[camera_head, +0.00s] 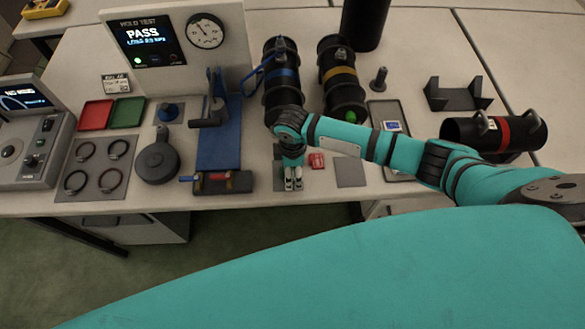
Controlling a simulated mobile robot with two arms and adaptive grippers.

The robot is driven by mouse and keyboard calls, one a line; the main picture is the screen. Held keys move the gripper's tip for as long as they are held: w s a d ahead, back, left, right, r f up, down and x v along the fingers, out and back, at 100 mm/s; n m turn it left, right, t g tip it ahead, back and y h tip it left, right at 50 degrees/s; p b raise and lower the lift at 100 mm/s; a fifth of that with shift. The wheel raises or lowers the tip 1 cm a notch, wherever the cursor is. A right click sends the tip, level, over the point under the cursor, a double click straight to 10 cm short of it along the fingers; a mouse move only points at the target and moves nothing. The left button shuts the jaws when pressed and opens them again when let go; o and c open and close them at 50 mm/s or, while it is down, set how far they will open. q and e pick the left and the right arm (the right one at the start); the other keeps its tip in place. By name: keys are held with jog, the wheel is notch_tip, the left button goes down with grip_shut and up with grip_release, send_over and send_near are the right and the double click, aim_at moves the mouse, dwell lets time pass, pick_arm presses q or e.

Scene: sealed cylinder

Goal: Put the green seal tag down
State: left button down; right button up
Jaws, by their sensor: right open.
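My right gripper (293,184) points down over a small dark grey pad near the front edge of the table. It is open, and I see nothing between its fingertips. A small bright green piece (350,116) shows at the lower front of the yellow-banded black cylinder (341,77), behind my right forearm. It may be the green seal tag, but it is too small to tell. A small red tag (317,161) lies just right of the gripper. My left gripper is not in view.
A blue-banded cylinder (282,84) stands behind my right wrist. A blue clamp stand (220,140) is to the left. Red (96,115) and green (127,112) trays lie farther left. A bare grey pad (351,172) lies right of the red tag. A red-banded cylinder (495,133) lies at the right.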

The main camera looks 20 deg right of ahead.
notch_tip(320, 180, up, 12)
jog(key=b, duration=0.1)
jog(key=shift+r, duration=0.15)
dwell(0.6)
jog(key=s+a+f+m+t+y, duration=0.25)
jog(key=s+a+m, duration=0.3)
jog(key=s, duration=0.35)
jog(key=s+d+m+t+h, duration=0.1)
jog(key=s+d+m+h, duration=0.1)
jog(key=s+d+m, duration=0.7)
notch_tip(320, 180, down, 26)
jog(key=s+d+n+g+b, duration=0.1)
jog(key=s+d+n+b, duration=0.1)
jog(key=s+d+f+g+b, duration=0.1)
jog(key=s+d+f+b, duration=0.1)
jog(key=s+f, duration=1.5)
notch_tip(320, 180, down, 3)
jog(key=shift+d+f, duration=0.1)
jog(key=shift+d, duration=0.6)
